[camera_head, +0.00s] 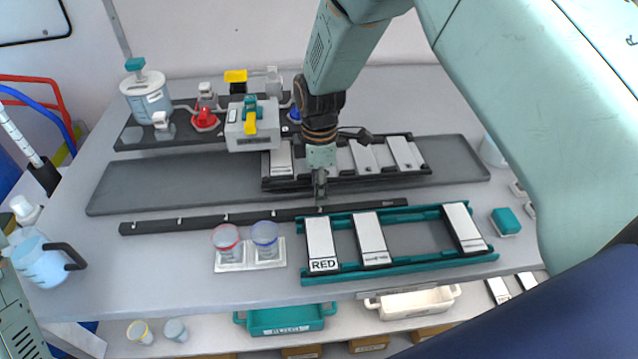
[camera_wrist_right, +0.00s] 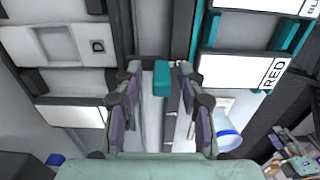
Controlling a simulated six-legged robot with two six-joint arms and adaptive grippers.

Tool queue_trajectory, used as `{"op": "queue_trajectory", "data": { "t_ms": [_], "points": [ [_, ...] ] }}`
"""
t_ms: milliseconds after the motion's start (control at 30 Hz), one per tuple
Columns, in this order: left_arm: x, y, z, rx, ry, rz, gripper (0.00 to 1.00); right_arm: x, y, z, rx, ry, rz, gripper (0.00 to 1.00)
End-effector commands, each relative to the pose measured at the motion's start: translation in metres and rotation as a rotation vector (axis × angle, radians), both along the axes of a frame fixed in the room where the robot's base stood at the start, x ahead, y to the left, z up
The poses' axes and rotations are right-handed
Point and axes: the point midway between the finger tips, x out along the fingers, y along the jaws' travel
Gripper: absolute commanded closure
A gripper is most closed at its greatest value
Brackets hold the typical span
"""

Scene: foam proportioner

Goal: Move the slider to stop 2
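A long dark rail (camera_head: 260,217) with several small pale marks lies across the table, in front of the grey tray. My right gripper (camera_head: 320,198) points down at the rail's right half. In the right wrist view, a small teal block (camera_wrist_right: 162,78), which looks like the slider, sits between the fingers of my right gripper (camera_wrist_right: 160,72). The fingers are open, with a gap on each side of the block. In the head view the gripper hides the block. I cannot read any stop numbers. My left gripper is not in view.
A teal rack (camera_head: 400,267) with white plates, one marked RED, stands close in front of the rail's right end. Red-rimmed (camera_head: 227,240) and blue-rimmed (camera_head: 265,237) cups stand in front of its middle. A grey tray (camera_head: 135,189) lies behind. A jug (camera_head: 40,262) stands left.

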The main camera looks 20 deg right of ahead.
Motion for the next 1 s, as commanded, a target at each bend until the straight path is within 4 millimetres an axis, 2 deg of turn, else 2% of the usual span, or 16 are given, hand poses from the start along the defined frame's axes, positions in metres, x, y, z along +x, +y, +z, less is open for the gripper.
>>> {"op": "queue_trajectory", "data": {
  "t_ms": [167, 400, 600, 800, 1000],
  "points": [
    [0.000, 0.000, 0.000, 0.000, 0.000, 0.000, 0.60, 0.001, 0.000, 0.017, 0.000, -0.003, 0.000, 0.60],
    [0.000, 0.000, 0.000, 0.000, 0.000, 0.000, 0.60, 0.001, 0.000, 0.066, 0.001, -0.005, 0.000, 0.60],
    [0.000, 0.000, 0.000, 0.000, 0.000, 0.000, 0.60, 0.000, -0.001, 0.101, 0.000, -0.003, 0.000, 0.60],
    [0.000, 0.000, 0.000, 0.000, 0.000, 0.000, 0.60, 0.000, -0.001, 0.117, 0.001, -0.001, 0.000, 0.60],
    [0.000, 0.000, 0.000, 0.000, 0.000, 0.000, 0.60, 0.000, -0.001, 0.120, 0.001, -0.001, 0.000, 0.60]
  ]
}}
